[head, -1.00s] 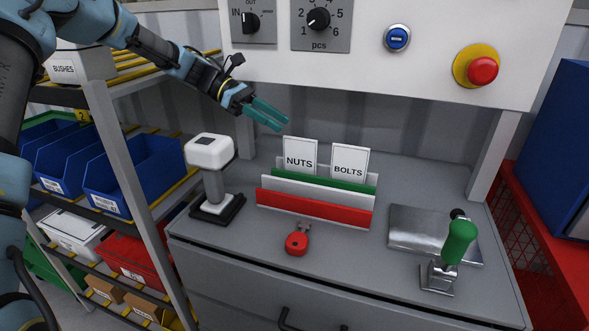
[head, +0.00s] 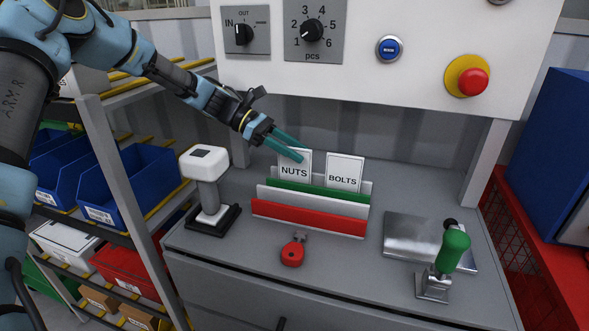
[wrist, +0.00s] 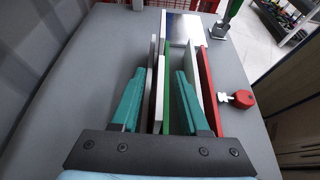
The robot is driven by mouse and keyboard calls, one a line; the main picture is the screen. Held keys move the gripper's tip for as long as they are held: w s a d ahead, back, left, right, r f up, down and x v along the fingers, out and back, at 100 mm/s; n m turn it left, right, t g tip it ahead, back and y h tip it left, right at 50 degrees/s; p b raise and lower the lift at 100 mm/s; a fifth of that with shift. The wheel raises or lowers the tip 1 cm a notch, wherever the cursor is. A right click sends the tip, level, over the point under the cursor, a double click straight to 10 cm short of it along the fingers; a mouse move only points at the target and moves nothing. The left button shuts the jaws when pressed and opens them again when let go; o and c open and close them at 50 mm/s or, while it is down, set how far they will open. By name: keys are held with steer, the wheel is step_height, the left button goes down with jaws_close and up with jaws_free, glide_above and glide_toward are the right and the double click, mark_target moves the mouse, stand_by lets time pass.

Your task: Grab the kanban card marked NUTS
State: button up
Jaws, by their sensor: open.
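The white NUTS card (head: 293,172) stands upright in the left part of a card holder (head: 310,217), behind its green strip (head: 318,193). My gripper (head: 300,153) is open at the top edge of this card, with its teal fingers coming in from the upper left. In the wrist view, my gripper (wrist: 158,75) has a finger on each side of a thin white edge (wrist: 158,92), which looks like the card seen from above. The green strip (wrist: 167,85) also shows between the fingers. I cannot tell whether either finger touches the card.
The BOLTS card (head: 344,173) stands just right of NUTS. A white-headed device (head: 206,180) stands left of the holder. A red tag (head: 292,253) lies in front. A green-handled lever (head: 453,250) and metal plate (head: 415,235) are to the right. The control panel (head: 420,25) overhangs.

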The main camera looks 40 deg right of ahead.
jaws_close()
stand_by(1.4)
